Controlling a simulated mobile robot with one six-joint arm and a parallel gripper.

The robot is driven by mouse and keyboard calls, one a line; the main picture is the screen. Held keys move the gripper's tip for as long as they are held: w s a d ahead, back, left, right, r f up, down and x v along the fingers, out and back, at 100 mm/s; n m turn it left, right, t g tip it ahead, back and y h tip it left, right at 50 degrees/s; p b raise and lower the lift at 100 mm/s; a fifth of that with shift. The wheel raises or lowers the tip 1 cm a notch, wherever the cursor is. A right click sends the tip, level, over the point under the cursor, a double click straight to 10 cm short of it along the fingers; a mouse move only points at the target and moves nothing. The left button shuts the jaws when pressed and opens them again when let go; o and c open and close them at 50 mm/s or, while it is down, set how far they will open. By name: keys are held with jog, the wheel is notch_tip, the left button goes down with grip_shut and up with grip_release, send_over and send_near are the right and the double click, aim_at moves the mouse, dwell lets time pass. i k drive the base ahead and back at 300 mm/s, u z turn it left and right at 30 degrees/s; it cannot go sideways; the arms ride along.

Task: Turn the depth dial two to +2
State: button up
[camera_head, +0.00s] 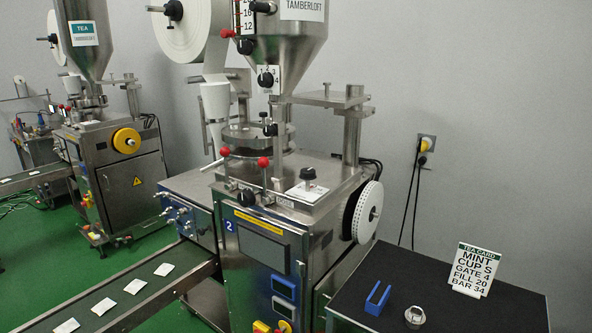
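The packer marked 2 (262,250) stands in the middle, its number on a blue tag. A black knob (308,173) stands on a white plate (305,190) on its top deck; the plate's marks are too small to read. Another black knob (245,196) is on the upper front edge, near a small plate reading what looks like DOSE (285,203). A large white wheel with dark marks round its rim (368,212) is on the right side. I cannot tell which of these is the depth dial, nor its setting. My gripper is not in view.
A hopper (288,35) with a numbered gate knob (266,78) and red-tipped levers (263,162) rise above the deck. A conveyor (140,290) runs at left. A dark table (450,305) at right holds a blue holder (377,298), a metal cup (414,316) and a tea card (473,270).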

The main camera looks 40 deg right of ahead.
aim_at(308, 174)
jog(key=u, duration=1)
jog(key=k, duration=0.55)
jog(key=z, duration=0.5)
